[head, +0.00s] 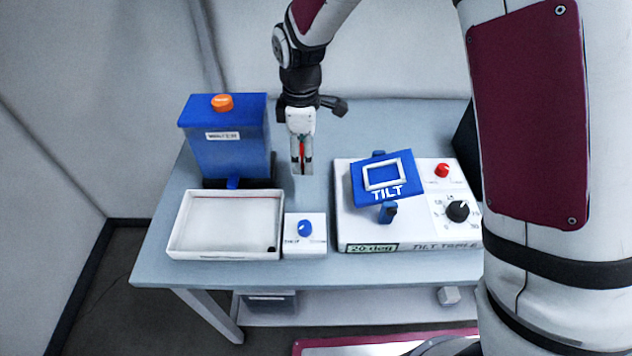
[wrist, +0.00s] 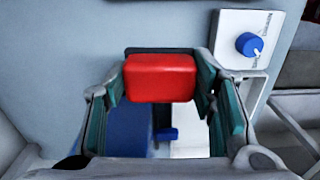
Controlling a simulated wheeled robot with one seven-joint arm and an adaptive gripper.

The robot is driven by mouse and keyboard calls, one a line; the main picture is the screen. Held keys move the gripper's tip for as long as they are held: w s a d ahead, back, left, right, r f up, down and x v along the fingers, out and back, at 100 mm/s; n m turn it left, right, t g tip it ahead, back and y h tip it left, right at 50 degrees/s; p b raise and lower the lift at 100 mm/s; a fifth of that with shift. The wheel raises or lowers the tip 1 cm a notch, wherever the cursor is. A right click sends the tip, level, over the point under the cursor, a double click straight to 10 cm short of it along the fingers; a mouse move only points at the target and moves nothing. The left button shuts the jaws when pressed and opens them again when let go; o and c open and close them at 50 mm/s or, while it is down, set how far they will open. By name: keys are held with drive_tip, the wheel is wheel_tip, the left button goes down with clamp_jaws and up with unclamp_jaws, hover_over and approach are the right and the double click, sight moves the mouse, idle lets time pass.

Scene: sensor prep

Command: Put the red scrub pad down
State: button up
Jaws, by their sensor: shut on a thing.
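The red scrub pad (wrist: 160,78) is a red block with rounded edges, held between the two green-lined fingers of my gripper (wrist: 162,85) in the wrist view. In the head view my gripper (head: 302,165) points down over the table, between the blue dispenser and the tilt device. Only a thin red strip of the pad (head: 303,152) shows there between the fingers. The pad appears to be above the tabletop, though its exact height is hard to judge.
A blue dispenser (head: 230,150) with an orange knob stands at left, with a white shallow tray (head: 180,250) in front. A white box with a blue knob (head: 305,243) sits beside the tray. A tilt table (head: 350,215) stands at right. Bare tabletop (head: 300,196) lies behind the knob box.

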sight(304, 192)
wheel_tip(304, 192, down, 10)
drive_tip(key=shift+a+r+p, duration=0.1)
drive_tip(key=shift+p, duration=0.45)
drive_tip(key=shift+f, duration=0.2)
drive_tip(key=o, duration=1.2)
